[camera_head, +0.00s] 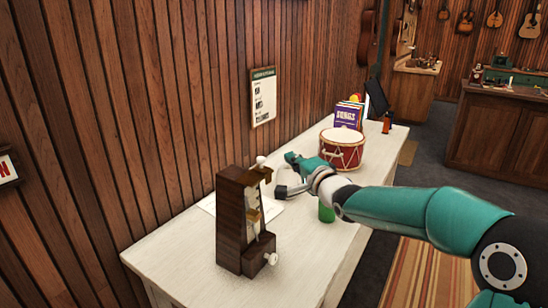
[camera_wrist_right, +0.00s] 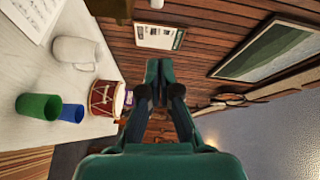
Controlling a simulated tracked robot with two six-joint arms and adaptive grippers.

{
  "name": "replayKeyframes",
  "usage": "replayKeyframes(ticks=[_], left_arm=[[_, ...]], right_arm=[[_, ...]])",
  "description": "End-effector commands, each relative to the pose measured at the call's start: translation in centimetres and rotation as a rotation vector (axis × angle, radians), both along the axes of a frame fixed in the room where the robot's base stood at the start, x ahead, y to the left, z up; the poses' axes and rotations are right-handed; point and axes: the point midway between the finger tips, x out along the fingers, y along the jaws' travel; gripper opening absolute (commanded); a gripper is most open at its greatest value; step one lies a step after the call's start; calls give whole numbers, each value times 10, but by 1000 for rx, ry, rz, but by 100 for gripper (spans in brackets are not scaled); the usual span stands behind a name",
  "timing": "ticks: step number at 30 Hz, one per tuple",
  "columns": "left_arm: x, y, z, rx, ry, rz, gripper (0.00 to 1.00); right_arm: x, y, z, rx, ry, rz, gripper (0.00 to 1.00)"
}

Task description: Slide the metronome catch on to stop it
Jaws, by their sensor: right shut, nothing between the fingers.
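The metronome (camera_head: 232,228) is a dark brown wooden box standing upright on the white table. Its open front shows a pale pendulum part (camera_head: 254,216). A white knob (camera_head: 261,160) sits at its top and another white knob (camera_head: 271,258) low on its right side. I cannot tell for certain which part is the catch. My right gripper (camera_head: 290,157) is to the right of the metronome's top, apart from it, pointing left. In the right wrist view its dark green fingers (camera_wrist_right: 158,72) are together and empty. My left gripper is out of view.
The white table (camera_head: 190,260) runs along the plank wall. A white jug (camera_wrist_right: 77,52) and blue cup (camera_wrist_right: 72,113) show in the wrist view. The table's front left is clear.

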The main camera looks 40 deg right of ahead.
Motion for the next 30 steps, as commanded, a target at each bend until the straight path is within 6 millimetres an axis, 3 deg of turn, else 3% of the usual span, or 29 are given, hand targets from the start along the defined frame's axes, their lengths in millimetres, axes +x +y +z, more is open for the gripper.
replayKeyframes(ticks=[3, 11, 25, 30], left_arm=[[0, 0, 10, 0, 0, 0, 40], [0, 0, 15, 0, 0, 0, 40], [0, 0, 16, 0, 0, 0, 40], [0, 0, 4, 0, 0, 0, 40]], right_arm=[[26, -3, 1, 2, 2, 2, 0], [34, 27, -5, 1, 0, 3, 0], [36, 32, -8, 0, 0, -1, 0], [26, 33, -10, 0, -3, -16, 0]])
